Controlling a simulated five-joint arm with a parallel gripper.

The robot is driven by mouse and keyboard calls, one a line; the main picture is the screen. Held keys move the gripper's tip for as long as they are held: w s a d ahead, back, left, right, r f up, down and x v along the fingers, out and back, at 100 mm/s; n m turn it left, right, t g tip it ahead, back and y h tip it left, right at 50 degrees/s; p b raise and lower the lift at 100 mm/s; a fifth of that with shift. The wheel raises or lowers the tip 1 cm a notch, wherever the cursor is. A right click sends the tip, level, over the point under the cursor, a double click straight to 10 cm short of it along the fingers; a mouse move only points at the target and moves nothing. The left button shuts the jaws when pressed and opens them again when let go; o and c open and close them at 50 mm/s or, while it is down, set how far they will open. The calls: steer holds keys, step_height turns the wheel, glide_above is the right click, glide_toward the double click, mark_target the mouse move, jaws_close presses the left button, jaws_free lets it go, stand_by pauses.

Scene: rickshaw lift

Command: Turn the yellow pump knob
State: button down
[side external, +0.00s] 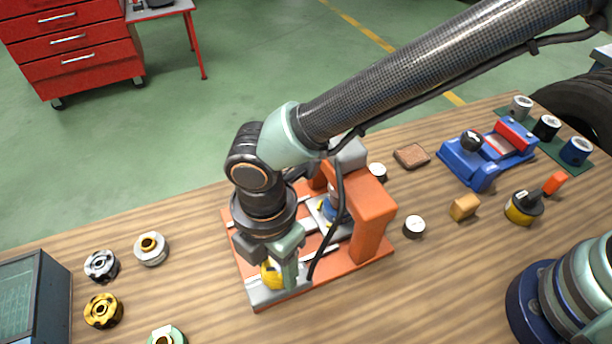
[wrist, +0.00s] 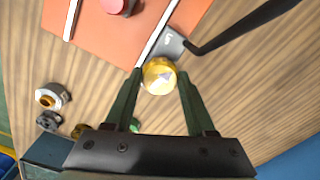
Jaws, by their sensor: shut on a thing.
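The yellow pump knob (side external: 270,274) sits at the front left corner of the orange pump rig (side external: 372,222), on a grey plate (side external: 262,294). My gripper (side external: 283,264) points down over that corner, with its fingers at the knob. One finger hides part of the knob in the side view. In the wrist view the knob (wrist: 160,78) shows a pale pointer mark on its top and lies between the two green fingertips. My gripper (wrist: 159,74) is shut on the knob, one finger on each side.
A black hose (side external: 327,235) rises close beside my gripper. Several loose round knobs (side external: 103,310) lie on the wooden table to the left, near a dark case (side external: 45,300). A blue vise-like tool (side external: 485,155), a tan block (side external: 464,207) and a white-topped disc (side external: 414,227) stand right.

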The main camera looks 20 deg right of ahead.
steer(key=m, duration=0.4)
steer(key=shift+m, duration=0.3)
steer(key=m, duration=0.3)
steer(key=shift+m, duration=0.4)
steer(key=m, duration=1.2)
steer(key=shift+m, duration=0.3)
steer(key=m, duration=0.3)
steer(key=shift+r+m, duration=0.1)
steer(key=shift+m, duration=0.2)
steer(key=m, duration=0.3)
steer(key=shift+m, duration=2.2)
